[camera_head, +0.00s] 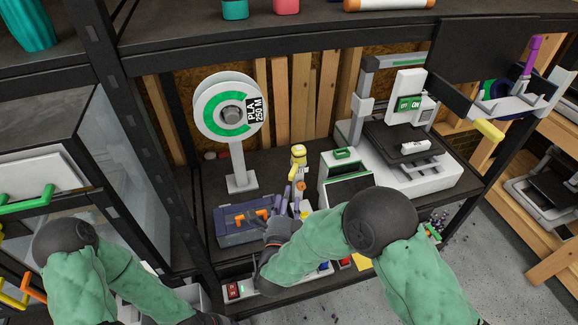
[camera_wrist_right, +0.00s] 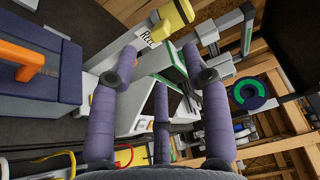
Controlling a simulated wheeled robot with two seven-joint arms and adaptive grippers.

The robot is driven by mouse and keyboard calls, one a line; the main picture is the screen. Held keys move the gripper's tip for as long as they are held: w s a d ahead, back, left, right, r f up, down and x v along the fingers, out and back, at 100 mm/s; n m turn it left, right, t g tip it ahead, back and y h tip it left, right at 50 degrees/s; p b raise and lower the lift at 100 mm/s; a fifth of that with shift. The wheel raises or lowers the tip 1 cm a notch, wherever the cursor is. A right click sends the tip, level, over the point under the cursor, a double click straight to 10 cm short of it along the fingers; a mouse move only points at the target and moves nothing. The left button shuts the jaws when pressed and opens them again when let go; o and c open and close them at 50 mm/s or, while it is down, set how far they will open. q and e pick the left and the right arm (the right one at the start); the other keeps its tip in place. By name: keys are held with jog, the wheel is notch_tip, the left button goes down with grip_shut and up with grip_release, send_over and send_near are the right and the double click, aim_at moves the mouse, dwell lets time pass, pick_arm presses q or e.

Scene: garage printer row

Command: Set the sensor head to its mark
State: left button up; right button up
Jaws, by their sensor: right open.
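A small upright device with a yellow head (camera_head: 298,153) stands at the middle of the shelf; I take this to be the sensor head, though its name is not readable. In the right wrist view a yellow block (camera_wrist_right: 178,18) on a pale part lettered like "REEL" shows beyond the fingers. My right gripper (camera_head: 292,192) is just in front of the device, its purple fingers apart. In the wrist view the gripper (camera_wrist_right: 160,72) is open, with nothing clearly held. The mark cannot be made out. My left arm is low at left; its gripper is out of frame.
A blue box with orange handles (camera_head: 233,232) sits left of my right gripper. A spool on a stand (camera_head: 240,167) is behind it. A white-and-green unit (camera_head: 343,172) and a printer (camera_head: 430,172) stand close on the right. Cables cross the wrist view's lower left.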

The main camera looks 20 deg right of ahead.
aim_at(291, 179)
jog(key=b+x, duration=0.2)
jog(key=x, duration=0.8)
jog(key=shift+w+d, duration=0.15)
jog(key=shift+w, duration=0.1)
